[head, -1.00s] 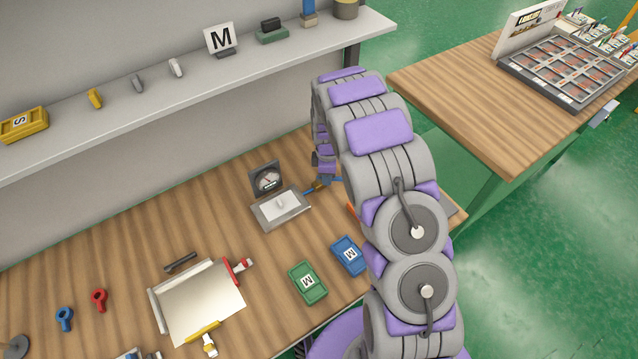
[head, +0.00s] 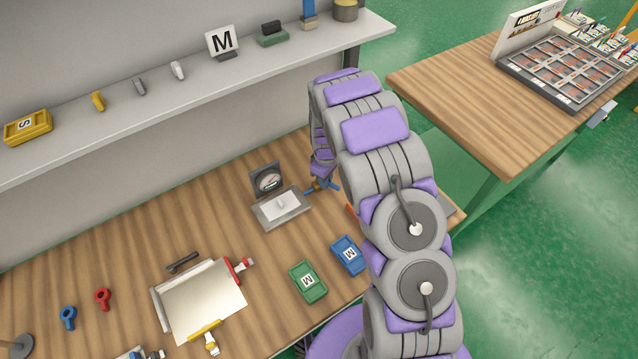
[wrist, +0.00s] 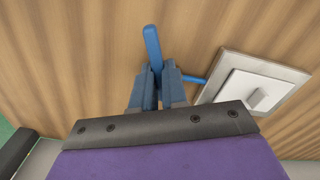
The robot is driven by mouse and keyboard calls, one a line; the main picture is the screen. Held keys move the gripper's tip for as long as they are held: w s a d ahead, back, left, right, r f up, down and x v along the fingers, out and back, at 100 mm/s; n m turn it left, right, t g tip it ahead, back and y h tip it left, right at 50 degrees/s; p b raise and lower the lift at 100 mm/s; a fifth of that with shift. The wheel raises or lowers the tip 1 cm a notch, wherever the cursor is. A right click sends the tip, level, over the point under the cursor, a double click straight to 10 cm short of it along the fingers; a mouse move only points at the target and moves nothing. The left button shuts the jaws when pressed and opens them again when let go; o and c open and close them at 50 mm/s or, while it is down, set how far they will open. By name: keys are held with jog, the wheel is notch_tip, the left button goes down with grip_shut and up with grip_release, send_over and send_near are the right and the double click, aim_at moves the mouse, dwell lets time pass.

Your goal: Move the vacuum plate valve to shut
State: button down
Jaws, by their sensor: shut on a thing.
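The vacuum plate (head: 268,217) is a grey plate with a small pale part on it and a dial gauge (head: 266,181) behind it. Its valve (head: 313,190) is at the plate's right side, with a brass-coloured body and blue parts. In the wrist view, my gripper (wrist: 158,72) is shut on the blue valve handle (wrist: 152,42), which sticks out beyond the fingertips. A thin blue pipe (wrist: 194,80) runs from there towards the plate (wrist: 222,93). In the head view my arm partly covers the gripper and valve; the valve body is hidden in the wrist view.
A green box (head: 308,283) and a blue box (head: 347,256), both marked M, lie in front of the plate. A clamped sheet frame (head: 203,300) is to the left. The shelf (head: 200,85) runs above the back of the bench. Bare wood lies left of the plate.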

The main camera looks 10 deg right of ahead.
jog(key=shift+a+m, duration=0.1)
jog(key=shift+m, duration=0.5)
jog(key=m, duration=0.3)
jog(key=shift+s+a, duration=0.15)
jog(key=shift+a, duration=0.1)
jog(key=c, duration=1.1)
grip_release()
jog(key=shift+f, duration=0.1)
notch_tip(320, 180, up, 17)
jog(key=p, duration=0.3)
jog(key=shift+r, duration=0.2)
